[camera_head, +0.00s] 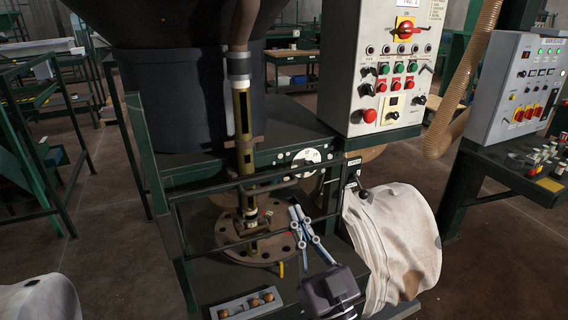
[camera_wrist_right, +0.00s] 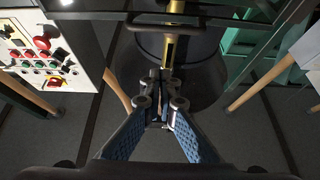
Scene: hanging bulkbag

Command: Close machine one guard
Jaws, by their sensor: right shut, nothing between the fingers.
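The machine guard appears to be the dark green barred frame (camera_head: 215,187) across the front of the machine, below the black hopper. Whether it stands open or shut I cannot tell. In the right wrist view, a dark bar (camera_wrist_right: 212,29) crosses the top. My right gripper (camera_head: 297,212) is in front of the machine, its blue fingers together and empty, pointing up toward the bars. The same gripper shows in the right wrist view (camera_wrist_right: 162,76) with its tips below the brass tube (camera_wrist_right: 171,45). Contact with the frame is not clear. My left gripper is out of view.
A control panel (camera_head: 391,62) with a red switch and buttons stands right of the frame. A white bulk bag (camera_head: 392,235) lies close right of my gripper. A round flange (camera_head: 257,245) and a grey tray (camera_head: 246,304) with round parts sit on the machine's base.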

